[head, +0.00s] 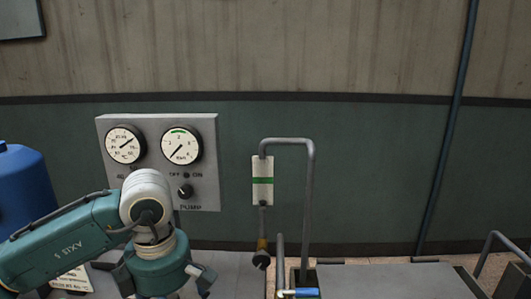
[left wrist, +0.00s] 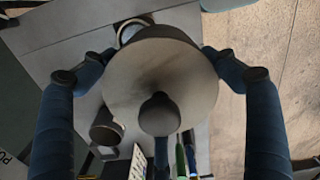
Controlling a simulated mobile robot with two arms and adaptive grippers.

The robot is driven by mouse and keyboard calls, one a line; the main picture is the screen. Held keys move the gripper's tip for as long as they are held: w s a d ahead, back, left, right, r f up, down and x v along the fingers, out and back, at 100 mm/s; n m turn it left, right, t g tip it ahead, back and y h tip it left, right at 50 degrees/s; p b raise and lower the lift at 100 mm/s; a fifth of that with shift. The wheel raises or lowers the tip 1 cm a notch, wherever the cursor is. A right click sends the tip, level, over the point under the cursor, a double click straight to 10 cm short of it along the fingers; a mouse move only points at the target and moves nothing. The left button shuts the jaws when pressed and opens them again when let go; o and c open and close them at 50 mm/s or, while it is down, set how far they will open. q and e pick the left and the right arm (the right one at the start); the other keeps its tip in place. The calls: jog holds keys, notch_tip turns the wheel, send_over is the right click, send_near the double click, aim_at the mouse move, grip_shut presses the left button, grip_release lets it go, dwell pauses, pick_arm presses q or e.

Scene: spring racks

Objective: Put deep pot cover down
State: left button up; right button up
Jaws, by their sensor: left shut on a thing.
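The deep pot cover (left wrist: 135,80) is a round grey lid with a dark knob at its middle, seen close up in the left wrist view. My left gripper (left wrist: 158,58) has its two dark blue fingers on either side of it and is shut on it. The cover hides most of what lies beneath, so I cannot tell whether it touches a surface. In the head view my left arm comes in from the left, but the fingers and the cover do not show there. My right gripper is in neither view.
A gauge panel (head: 200,190) stands behind my left arm, with a blue drum (head: 22,190) to its left. A bent grey pipe (head: 309,200) rises right of the panel, near a blue handle (head: 305,292). In the left wrist view a dark cylinder (left wrist: 105,128) stands beside the cover.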

pick_arm(q)
jog(key=s+a+f+m, duration=0.1)
jog(key=s+m, duration=0.3)
jog(key=m, duration=0.6)
jog(key=s+a+f+m, duration=0.1)
jog(key=s+f+m, duration=0.3)
jog(key=m, duration=0.7)
jog(key=shift+s, duration=0.25)
